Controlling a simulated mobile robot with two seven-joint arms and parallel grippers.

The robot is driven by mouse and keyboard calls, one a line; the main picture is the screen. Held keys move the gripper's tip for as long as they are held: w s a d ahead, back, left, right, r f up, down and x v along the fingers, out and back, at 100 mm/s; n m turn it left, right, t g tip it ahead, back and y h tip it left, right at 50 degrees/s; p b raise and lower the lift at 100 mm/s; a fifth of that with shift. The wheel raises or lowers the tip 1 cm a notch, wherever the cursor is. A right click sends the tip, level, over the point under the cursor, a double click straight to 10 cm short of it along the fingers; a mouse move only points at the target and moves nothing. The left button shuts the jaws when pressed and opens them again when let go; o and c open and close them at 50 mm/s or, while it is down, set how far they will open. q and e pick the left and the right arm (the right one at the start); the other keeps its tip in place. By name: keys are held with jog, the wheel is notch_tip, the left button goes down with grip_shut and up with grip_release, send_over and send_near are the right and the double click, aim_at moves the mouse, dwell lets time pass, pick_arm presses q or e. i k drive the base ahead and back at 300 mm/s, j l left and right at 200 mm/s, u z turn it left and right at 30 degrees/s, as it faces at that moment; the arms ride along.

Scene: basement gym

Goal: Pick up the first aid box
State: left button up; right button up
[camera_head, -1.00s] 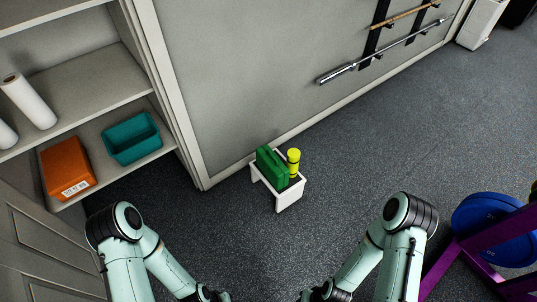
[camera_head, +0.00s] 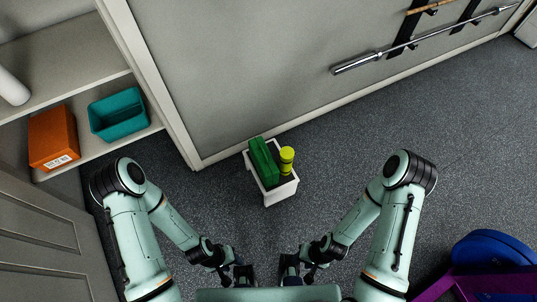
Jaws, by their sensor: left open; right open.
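A green box (camera_head: 264,161), which looks like the first aid box, stands upright in a small white holder (camera_head: 281,193) on the floor by the wall. A yellow-green cylinder (camera_head: 287,160) stands right beside it. No label shows on the green box, and its lower part is hidden by the holder. My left gripper (camera_head: 243,274) and my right gripper (camera_head: 289,268) are near the bottom centre, side by side, open and empty. Both are apart from the box, closer to me than the holder.
A shelf unit at the left holds an orange box (camera_head: 53,137), a teal bin (camera_head: 118,115) and a white roll (camera_head: 12,88). A barbell (camera_head: 418,41) hangs on the wall. A blue plate (camera_head: 492,248) on a purple frame (camera_head: 490,281) is at the lower right. Grey floor is clear around the holder.

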aim_at(266, 167)
jog(key=i+l, duration=0.1)
jog(key=l, duration=0.25)
jog(key=i+l+u, duration=0.15)
jog(key=l, duration=0.2)
jog(key=i+l, duration=0.1)
jog(key=l, duration=0.25)
jog(key=i+l, duration=0.35)
jog(key=i+l+u, duration=0.15)
jog(key=i+l, duration=0.15)
jog(key=l, duration=0.25)
